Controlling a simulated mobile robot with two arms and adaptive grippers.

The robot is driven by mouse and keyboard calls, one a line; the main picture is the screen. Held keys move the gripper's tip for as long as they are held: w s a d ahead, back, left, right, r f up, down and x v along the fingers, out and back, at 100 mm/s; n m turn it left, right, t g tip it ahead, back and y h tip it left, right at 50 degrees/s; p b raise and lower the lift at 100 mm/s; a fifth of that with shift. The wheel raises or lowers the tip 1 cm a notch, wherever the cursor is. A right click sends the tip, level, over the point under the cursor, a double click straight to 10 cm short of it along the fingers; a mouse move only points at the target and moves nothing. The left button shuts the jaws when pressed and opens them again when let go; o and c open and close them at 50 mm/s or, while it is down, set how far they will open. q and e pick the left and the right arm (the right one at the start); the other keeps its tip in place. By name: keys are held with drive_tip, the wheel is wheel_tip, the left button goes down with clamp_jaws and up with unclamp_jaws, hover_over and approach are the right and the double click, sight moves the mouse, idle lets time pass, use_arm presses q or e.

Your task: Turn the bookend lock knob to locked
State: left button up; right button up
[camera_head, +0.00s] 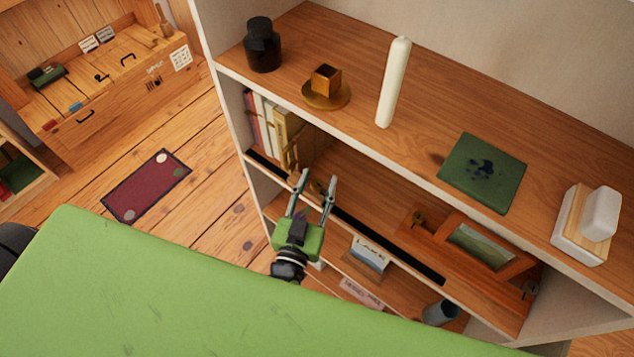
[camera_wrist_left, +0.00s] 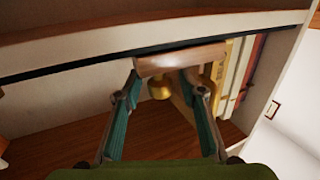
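A brass-coloured bookend (camera_head: 289,150) stands at the right end of a row of books on the shelf below the top board. A small brass knob (camera_head: 317,187) shows near my left fingertips; in the left wrist view the round brass knob (camera_wrist_left: 159,88) appears between the fingers. A reddish-brown bar (camera_wrist_left: 181,60) crosses just beyond the fingertips. My left gripper (camera_head: 318,178) is at the front of that shelf with its fingers apart; it also shows in the left wrist view (camera_wrist_left: 162,85). I cannot tell whether it touches the knob. The lock's marking is not readable. My right gripper is out of view.
The top board (camera_head: 345,60) holds a black jar (camera_head: 263,45), a candle (camera_head: 393,82) and a green book (camera_head: 482,172). A black strip (camera_head: 390,245) runs along the shelf front. Open floor (camera_head: 215,195) lies left.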

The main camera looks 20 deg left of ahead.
use_arm(q)
clamp_jaws()
